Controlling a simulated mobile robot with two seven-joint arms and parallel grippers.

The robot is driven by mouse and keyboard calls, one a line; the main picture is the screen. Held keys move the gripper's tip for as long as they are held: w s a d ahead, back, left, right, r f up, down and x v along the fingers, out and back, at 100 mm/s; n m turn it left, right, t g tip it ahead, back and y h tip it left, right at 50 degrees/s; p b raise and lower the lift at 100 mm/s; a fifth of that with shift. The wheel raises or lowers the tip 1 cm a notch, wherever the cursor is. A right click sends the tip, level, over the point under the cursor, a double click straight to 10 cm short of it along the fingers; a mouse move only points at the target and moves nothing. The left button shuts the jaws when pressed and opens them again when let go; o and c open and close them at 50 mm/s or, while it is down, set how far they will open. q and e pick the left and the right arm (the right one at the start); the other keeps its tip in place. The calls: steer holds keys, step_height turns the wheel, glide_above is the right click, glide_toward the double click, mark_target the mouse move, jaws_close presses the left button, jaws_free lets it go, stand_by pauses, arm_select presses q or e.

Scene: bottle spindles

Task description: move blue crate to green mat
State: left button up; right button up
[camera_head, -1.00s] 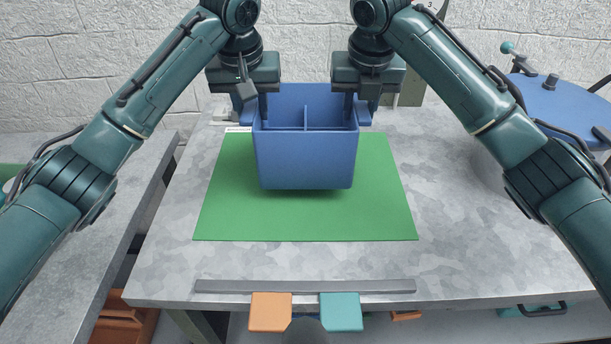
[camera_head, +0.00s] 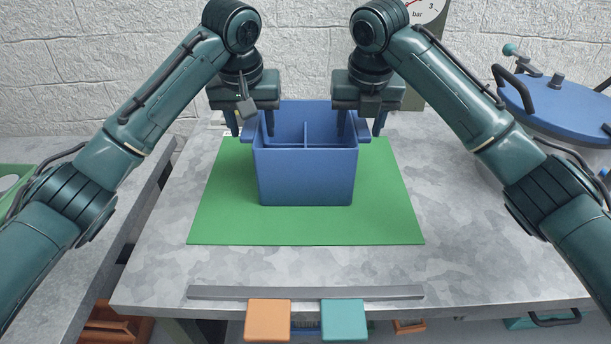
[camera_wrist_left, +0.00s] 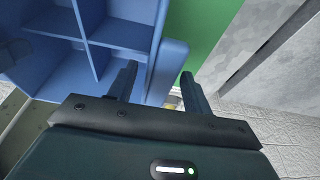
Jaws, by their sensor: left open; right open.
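The blue crate (camera_head: 305,178) stands upright on the green mat (camera_head: 222,215), towards its back and middle. It has inner dividers and a handle on each side. My left gripper (camera_head: 253,125) is open at the crate's left handle, with one finger inside the crate and one outside. In the left wrist view the crate's compartments (camera_wrist_left: 105,35) lie to the left, and the open fingers of my left gripper (camera_wrist_left: 160,88) straddle its side handle. My right gripper (camera_head: 360,125) is open at the right handle in the same way. The crate's back lower part is hidden.
The grey table (camera_head: 480,255) is clear right of the mat. A metal strip (camera_head: 305,292) runs along the front, with an orange tab (camera_head: 268,318) and a teal tab (camera_head: 344,318). A blue round lid (camera_head: 560,105) is at the right. Another grey bench is at the left.

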arm_select(q)
steer(key=shift+r, duration=0.1)
arm_select(e)
steer(key=shift+r, duration=0.25)
arm_select(q)
steer(key=v, duration=1.1)
steer(key=shift+s+r, duration=0.2)
steer(key=shift+r, duration=0.15)
arm_select(e)
steer(key=v, duration=1.1)
steer(key=shift+s+r, duration=0.2)
steer(key=shift+r, duration=0.05)
